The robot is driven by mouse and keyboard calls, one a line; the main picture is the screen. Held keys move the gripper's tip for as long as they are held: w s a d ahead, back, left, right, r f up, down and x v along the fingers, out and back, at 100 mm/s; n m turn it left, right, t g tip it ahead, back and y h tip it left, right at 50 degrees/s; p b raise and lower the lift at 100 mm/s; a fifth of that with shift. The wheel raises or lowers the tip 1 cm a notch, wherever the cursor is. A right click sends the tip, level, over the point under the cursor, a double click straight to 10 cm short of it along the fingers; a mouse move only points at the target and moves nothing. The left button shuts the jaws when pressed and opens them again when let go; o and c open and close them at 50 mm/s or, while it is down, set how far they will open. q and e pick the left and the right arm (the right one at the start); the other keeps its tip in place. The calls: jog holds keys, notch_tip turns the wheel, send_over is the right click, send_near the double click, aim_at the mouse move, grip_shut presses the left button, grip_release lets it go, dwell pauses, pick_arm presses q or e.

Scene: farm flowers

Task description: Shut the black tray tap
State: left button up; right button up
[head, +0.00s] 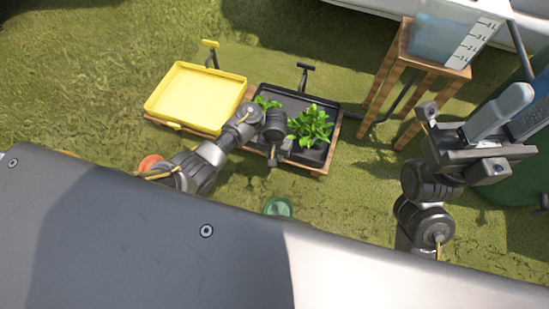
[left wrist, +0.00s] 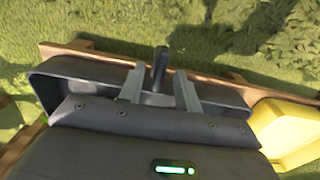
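The black tray (head: 263,94) stands right of the yellow tray (head: 200,97) in the head view, with leafy plants in it. My left gripper (head: 272,160) points down at its front edge. In the left wrist view my left gripper (left wrist: 160,82) is open, with a finger on each side of a dark upright tap-like post (left wrist: 160,66) at the tray's rim; gaps show on both sides. Another black T-shaped handle (head: 305,67) stands at the tray's back edge. My right gripper (head: 515,108) looks open and empty at the right, away from the trays.
A water tank (head: 447,38) sits on a wooden stand (head: 385,85) right of the trays. A green barrel (head: 515,165) is at the far right. A green round object (head: 278,207) and an orange one (head: 150,162) are on the near grass. Grass behind the trays is clear.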

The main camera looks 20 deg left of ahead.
pick_arm(q)
jog(key=shift+f, duration=0.4)
grip_shut()
